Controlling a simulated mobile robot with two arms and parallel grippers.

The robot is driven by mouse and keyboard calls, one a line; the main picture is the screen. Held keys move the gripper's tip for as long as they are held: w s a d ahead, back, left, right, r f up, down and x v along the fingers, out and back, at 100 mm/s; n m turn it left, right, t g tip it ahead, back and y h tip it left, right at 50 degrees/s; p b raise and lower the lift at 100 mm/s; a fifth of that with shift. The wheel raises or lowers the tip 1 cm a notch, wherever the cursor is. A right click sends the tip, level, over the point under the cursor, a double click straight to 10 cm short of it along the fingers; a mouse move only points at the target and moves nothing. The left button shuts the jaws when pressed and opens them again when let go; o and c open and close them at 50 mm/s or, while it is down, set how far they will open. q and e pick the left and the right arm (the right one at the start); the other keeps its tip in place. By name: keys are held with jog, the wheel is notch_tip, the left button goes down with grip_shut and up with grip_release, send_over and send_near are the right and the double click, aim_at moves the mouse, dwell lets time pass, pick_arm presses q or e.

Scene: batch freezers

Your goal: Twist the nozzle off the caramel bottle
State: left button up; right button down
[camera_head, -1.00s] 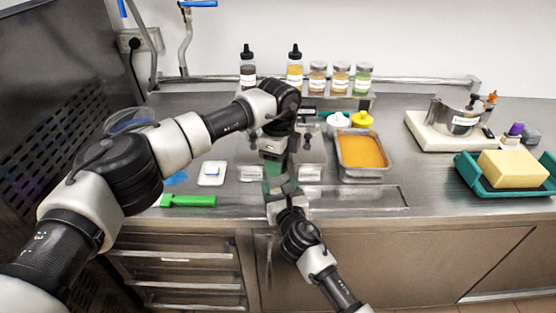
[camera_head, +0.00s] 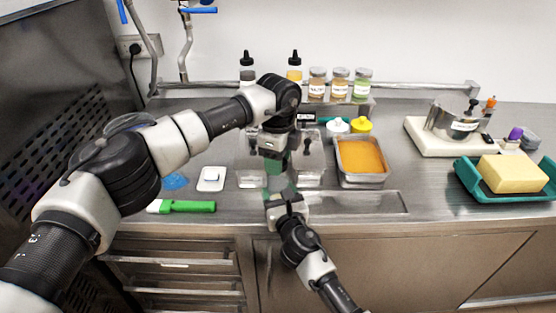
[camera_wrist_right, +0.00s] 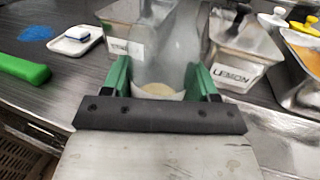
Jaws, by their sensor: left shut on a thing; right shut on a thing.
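A translucent bottle with pale content at its bottom stands between the green fingers of my right gripper (camera_wrist_right: 160,90). In the right wrist view this bottle (camera_wrist_right: 165,50) fills the middle, and its top is cut off. I cannot read any caramel label on it. In the head view my right gripper (camera_head: 280,190) is low, near the counter's front edge, shut on the bottle. My left gripper (camera_head: 276,166) is directly above it, pointing down and shut on the bottle's upper end. The nozzle itself is hidden by the left gripper.
Clear bins (camera_head: 310,168) stand close behind the grippers, one labelled LEMON in the wrist view. A pan of orange content (camera_head: 361,182) is to the right. A green-handled tool (camera_head: 185,206) and white dish (camera_head: 211,180) lie left. Bottles and jars (camera_head: 340,85) line the back.

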pick_arm(q)
jog(key=shift+r, duration=0.1)
jog(key=shift+r, duration=1.9)
pick_arm(e)
jog(key=shift+f, duration=0.1)
jog(key=shift+c, duration=1)
grip_release()
